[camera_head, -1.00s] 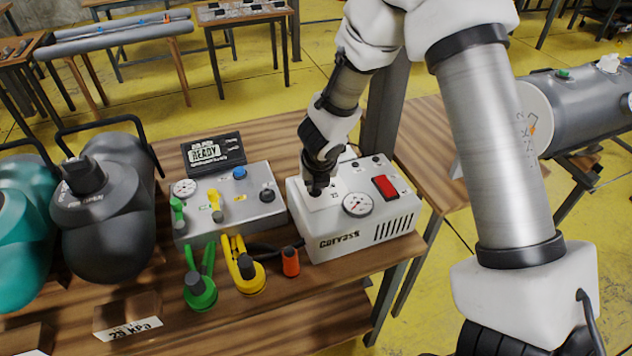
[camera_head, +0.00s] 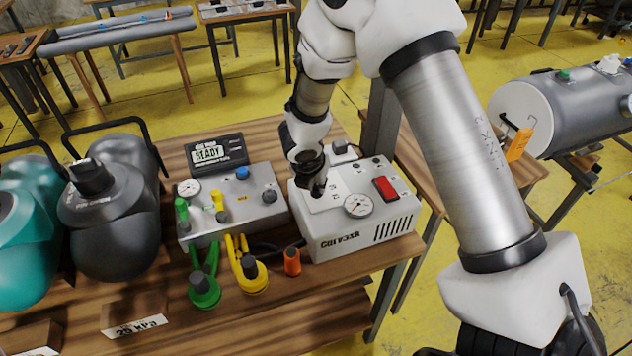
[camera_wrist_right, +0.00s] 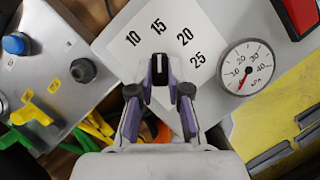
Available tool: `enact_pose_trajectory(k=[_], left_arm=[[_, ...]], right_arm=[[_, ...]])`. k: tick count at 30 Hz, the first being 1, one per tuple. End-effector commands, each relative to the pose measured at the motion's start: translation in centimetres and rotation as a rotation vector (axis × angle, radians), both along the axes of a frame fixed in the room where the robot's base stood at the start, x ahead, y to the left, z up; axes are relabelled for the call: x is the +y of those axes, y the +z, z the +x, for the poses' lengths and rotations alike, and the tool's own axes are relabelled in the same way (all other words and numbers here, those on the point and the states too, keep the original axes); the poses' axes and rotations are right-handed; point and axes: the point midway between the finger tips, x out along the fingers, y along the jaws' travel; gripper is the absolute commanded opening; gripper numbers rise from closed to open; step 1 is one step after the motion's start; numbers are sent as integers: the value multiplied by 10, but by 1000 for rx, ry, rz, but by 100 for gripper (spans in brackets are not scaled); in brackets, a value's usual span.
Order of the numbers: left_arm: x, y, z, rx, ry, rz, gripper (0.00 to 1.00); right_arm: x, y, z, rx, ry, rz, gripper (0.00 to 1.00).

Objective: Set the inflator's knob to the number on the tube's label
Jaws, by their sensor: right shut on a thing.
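The inflator (camera_head: 345,235) is a white box with a gauge (camera_head: 358,205) and a red switch (camera_head: 386,188), at the front right of the wooden bench. My right gripper (camera_wrist_right: 160,95) is shut on its black knob (camera_wrist_right: 159,72), one finger on each side. The knob's white mark points up in the wrist view, roughly at 15 on the dial plate (camera_wrist_right: 135,40), which reads 10, 15, 20, 25. In the head view the gripper (camera_head: 310,190) hides the knob. A grey tube (camera_head: 590,110) at right bears an orange tag (camera_head: 519,145), too small to read. The left gripper is out of view.
A silver box (camera_head: 230,205) with a READY display (camera_head: 212,154) stands left of the inflator. Black (camera_head: 112,225) and teal (camera_head: 25,235) bulky items stand farther left. A card (camera_head: 135,326) seems to read 25 kPa. Green and yellow hoses lie in front.

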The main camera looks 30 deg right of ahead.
Motion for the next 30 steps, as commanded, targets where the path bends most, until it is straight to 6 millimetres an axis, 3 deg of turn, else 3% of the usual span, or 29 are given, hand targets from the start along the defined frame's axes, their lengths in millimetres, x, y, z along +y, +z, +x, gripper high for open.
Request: enact_pose_trajectory(k=[7,8,9,10,21,26,30], left_arm=[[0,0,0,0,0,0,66],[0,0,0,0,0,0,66],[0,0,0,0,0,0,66],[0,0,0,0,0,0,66],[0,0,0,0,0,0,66],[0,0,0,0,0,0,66],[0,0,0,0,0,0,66]], right_arm=[[0,-1,-1,2,1,1,0],[0,-1,-1,2,1,0,24],[0,-1,-1,2,1,0,38],[0,-1,-1,2,1,0,42],[2,6,-1,0,0,0,42],[11,35,-7,-3,1,-1,42],[23,70,-16,-4,1,-2,42]])
